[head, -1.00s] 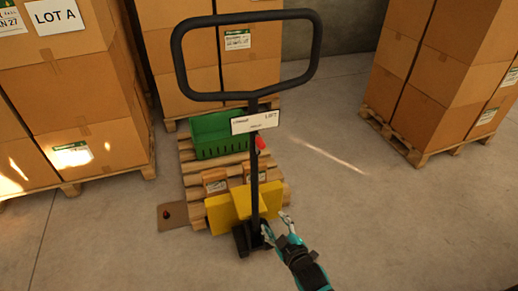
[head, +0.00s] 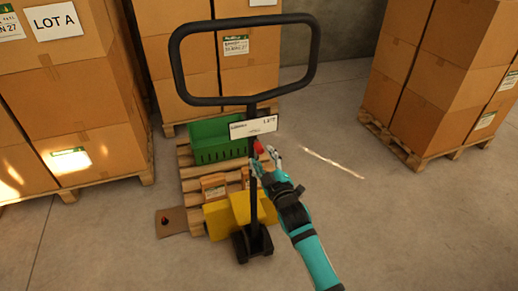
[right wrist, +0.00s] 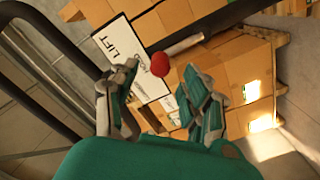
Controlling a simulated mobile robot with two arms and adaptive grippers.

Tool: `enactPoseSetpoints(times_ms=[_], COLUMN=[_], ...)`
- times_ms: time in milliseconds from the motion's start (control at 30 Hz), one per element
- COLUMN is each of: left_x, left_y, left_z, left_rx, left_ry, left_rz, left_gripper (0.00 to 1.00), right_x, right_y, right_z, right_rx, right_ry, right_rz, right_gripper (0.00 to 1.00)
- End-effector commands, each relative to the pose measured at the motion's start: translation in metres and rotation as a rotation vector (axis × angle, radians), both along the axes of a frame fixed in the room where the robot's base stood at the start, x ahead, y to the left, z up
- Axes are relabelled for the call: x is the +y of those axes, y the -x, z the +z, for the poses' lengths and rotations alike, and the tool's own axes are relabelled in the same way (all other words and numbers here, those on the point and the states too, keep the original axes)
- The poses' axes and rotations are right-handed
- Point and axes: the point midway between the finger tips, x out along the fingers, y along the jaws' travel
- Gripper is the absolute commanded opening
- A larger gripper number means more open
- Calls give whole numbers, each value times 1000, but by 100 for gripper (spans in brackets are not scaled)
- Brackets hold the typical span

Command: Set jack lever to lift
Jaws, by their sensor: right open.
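The pallet jack's black loop handle (head: 246,101) stands upright in the middle of the head view. A white label plate (head: 253,126) is on its shaft; in the right wrist view the label (right wrist: 133,58) reads LIFT and HOLD. The jack lever has a red knob (head: 258,147) just below the plate. My right gripper (head: 265,159) is open at the knob. In the right wrist view the red knob (right wrist: 159,64) shows beyond and between the open fingertips of the right gripper (right wrist: 160,88); contact cannot be told. My left gripper is not in view.
The jack's yellow body (head: 222,219) sits at a wooden pallet (head: 190,172) bearing a green crate (head: 219,140) and small boxes. Stacked cartons (head: 80,110) stand left and behind, more cartons (head: 440,80) at right. The floor (head: 410,220) at front right is clear.

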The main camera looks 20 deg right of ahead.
Motion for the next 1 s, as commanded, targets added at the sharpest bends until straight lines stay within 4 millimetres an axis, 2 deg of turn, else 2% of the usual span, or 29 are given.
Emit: enactPoseSetpoints(times_ms=[100, 300, 667, 1000], left_x=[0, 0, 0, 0], left_y=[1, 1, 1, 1], left_z=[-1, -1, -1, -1], left_rx=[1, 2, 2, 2], left_ry=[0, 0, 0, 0], left_rz=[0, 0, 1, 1], left_gripper=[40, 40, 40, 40], right_x=[1, 1, 1, 1], right_y=[-23, -44, -49, -49], right_z=[1, -1, 0, -1], right_rx=[-1, 1, 0, 1], right_ry=[-1, 0, 0, 0], right_rz=[0, 1, 0, 1], right_gripper=[48, 48, 48, 5])
